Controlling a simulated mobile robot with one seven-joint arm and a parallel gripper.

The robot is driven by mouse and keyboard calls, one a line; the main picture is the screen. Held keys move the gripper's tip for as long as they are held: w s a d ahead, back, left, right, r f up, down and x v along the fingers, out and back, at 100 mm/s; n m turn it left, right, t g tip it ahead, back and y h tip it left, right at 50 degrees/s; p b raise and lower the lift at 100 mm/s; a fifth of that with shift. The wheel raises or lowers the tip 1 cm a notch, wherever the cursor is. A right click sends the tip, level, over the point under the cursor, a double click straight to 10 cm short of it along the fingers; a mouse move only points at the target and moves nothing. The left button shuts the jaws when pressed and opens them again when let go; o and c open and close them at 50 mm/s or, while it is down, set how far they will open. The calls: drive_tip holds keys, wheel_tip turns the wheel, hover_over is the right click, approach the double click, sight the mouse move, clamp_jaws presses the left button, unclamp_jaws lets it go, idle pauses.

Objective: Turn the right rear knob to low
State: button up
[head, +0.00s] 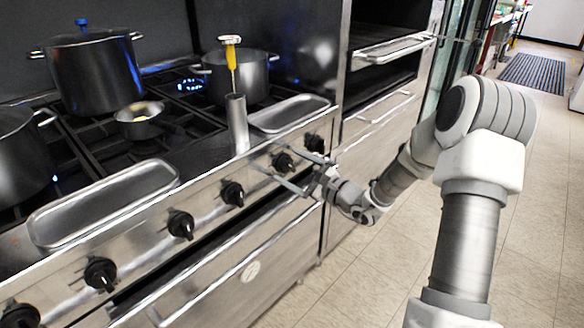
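The range front carries a row of several black knobs. Two are at its right end: the end knob (314,143) and the one left of it (283,161). Which one serves the right rear burner is not marked legibly. My gripper (281,168) is in front of these two knobs, fingers spread and pointing at the panel, close to the left one of the pair. Contact cannot be made out. The right rear pot (250,77) stands over its burner, with blue flame light (190,86) beside it.
Other knobs (232,193) (181,224) continue left above the oven handle (225,275). A tall metal cylinder (237,125), a small pan (139,119), a lidded stockpot (95,72) and trays (288,113) (105,203) crowd the range. The floor (345,285) in front is clear.

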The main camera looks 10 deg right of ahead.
drive_tip(key=p+v, duration=0.3)
drive_tip(key=v, duration=1.4)
drive_tip(key=shift+s, duration=0.15)
drive_tip(key=shift+r, duration=0.1)
